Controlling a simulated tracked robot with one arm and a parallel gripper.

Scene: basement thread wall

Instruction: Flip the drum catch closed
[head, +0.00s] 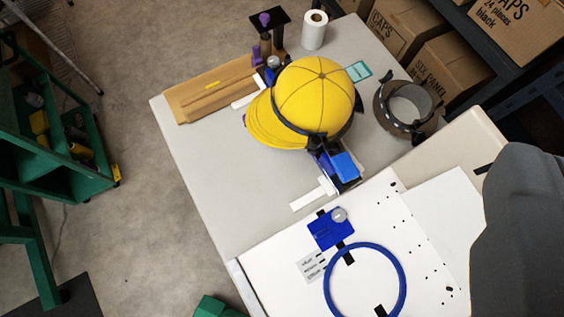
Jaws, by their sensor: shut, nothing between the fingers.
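A yellow cap (310,98) sits over a dark holder on the light grey table, its brim toward the left. A dark band runs around the cap's lower edge. Below the cap, a blue block (346,166) with dark and silver parts is attached near the holder; it may be the drum catch, but I cannot tell whether it is open or shut. The drum itself is mostly hidden under the cap. A separate dark grey ring-shaped frame (384,115) with black clips stands to the right of the cap. My gripper is not in view.
A white board (415,240) at the front holds a blue hoop (402,268) and a blue plate (325,232). A white roll (314,30), purple-topped item (265,20) and brown cardboard (212,90) lie at the back. Green cart (95,185) at left; boxes (452,68) at right.

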